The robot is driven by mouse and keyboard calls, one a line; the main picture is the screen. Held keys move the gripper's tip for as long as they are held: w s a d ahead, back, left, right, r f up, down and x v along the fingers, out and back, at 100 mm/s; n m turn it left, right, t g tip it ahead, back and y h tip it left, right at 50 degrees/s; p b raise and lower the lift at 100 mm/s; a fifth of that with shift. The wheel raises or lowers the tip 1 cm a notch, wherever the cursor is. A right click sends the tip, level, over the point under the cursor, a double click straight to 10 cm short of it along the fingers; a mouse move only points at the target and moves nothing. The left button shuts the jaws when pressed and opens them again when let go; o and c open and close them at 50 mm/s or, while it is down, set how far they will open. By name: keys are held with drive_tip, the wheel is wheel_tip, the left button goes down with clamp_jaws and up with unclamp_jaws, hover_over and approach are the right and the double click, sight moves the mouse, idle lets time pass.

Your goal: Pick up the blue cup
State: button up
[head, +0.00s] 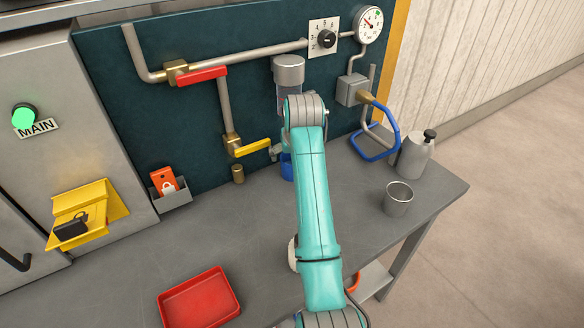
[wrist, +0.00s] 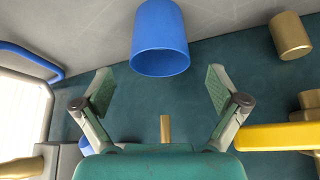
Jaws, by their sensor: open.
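The blue cup (wrist: 160,38) shows in the wrist view, at the top centre just beyond the fingertips. The wrist picture appears inverted, with the counter at the top; the cup looks upright, its rim toward the picture's bottom. In the head view, a small part of the blue cup (head: 287,167) shows to the left of my arm, near the back panel; the rest is hidden. My gripper (wrist: 160,86) is open and empty. Its two fingers lie either side of the cup's line, apart from it.
A brass cylinder (wrist: 290,36) stands beside the cup. A yellow valve lever (head: 250,148) is close by. A red tray (head: 199,297) lies in front; the left-middle counter (head: 225,235) is clear.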

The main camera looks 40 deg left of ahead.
drive_tip(key=x, duration=0.4)
drive_tip(key=shift+f, duration=0.2)
